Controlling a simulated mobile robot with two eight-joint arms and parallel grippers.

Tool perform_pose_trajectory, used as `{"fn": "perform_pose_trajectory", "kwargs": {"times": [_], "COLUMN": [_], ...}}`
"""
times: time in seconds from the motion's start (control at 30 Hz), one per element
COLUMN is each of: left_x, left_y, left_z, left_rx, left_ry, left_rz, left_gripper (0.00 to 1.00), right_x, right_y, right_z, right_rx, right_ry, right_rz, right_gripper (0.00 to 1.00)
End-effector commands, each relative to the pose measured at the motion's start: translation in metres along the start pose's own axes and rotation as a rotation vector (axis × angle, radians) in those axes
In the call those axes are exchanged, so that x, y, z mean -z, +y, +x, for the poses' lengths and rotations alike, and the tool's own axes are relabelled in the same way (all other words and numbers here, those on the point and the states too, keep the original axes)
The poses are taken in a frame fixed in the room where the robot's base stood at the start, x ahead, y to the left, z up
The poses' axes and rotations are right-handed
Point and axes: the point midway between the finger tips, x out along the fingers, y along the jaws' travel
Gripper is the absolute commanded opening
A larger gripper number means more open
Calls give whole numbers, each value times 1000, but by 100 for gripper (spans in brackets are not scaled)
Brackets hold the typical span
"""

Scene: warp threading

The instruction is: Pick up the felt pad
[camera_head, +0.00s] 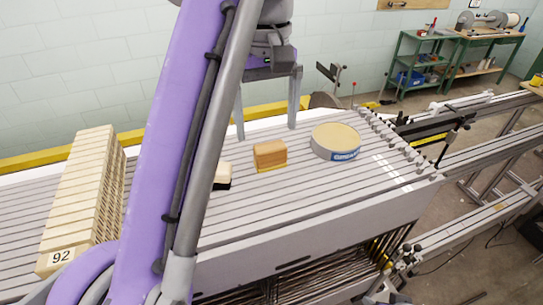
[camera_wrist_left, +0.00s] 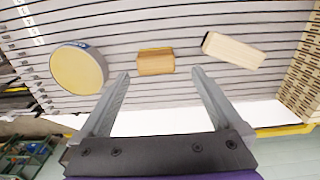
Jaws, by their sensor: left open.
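A small brown block (camera_head: 270,153) with a yellow layer along its bottom lies on the slatted grey bed; it also shows in the left wrist view (camera_wrist_left: 156,61). A cream block (camera_head: 222,172) with a dark underside lies left of it, partly hidden by my arm; the left wrist view shows it whole (camera_wrist_left: 233,50). I cannot tell for sure which of these is the felt pad. My left gripper (camera_head: 266,132) is open and empty, its fingers pointing down near the brown block. In the left wrist view the fingertips (camera_wrist_left: 160,73) frame the brown block, apart from it.
A round tin (camera_head: 336,141) with a tan top and blue label stands right of the brown block. A long stack of pale slats (camera_head: 85,195) marked 92 stands at the left. A row of pegs lines the bed's right edge. Slatted bed in front of the blocks is clear.

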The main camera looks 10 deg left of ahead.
Motion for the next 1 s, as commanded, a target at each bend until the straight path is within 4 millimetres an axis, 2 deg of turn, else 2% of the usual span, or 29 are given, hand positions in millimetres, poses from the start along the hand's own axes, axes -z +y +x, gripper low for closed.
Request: {"fn": "perform_pose_trajectory", "kwargs": {"times": [0.03, 0.23, 0.5, 0.8, 0.87, 1.0], "left_x": [-1, -2, -4, -4, -4, -4], "left_y": [-1, 1, 5, 5, 5, 5], "left_z": [15, 32, 70, 72, 72, 72], "left_rx": [4, 2, 1, -1, -1, -1], "left_ry": [-5, -2, 0, 1, 1, 1], "left_rz": [0, 1, 1, 1, 1, 1], "left_gripper": [100, 100, 100, 100, 91, 66], "right_x": [-11, -20, -37, -37, -37, -37], "right_y": [0, 0, 0, 0, 0, 0], "right_z": [7, 14, 27, 26, 26, 26], "right_rx": [0, 0, 0, 0, 0, 0], "right_ry": [-11, -21, -36, -36, -36, -36], "right_rz": [0, 0, 0, 0, 0, 0], "right_gripper": [72, 72, 72, 72, 72, 72]}}
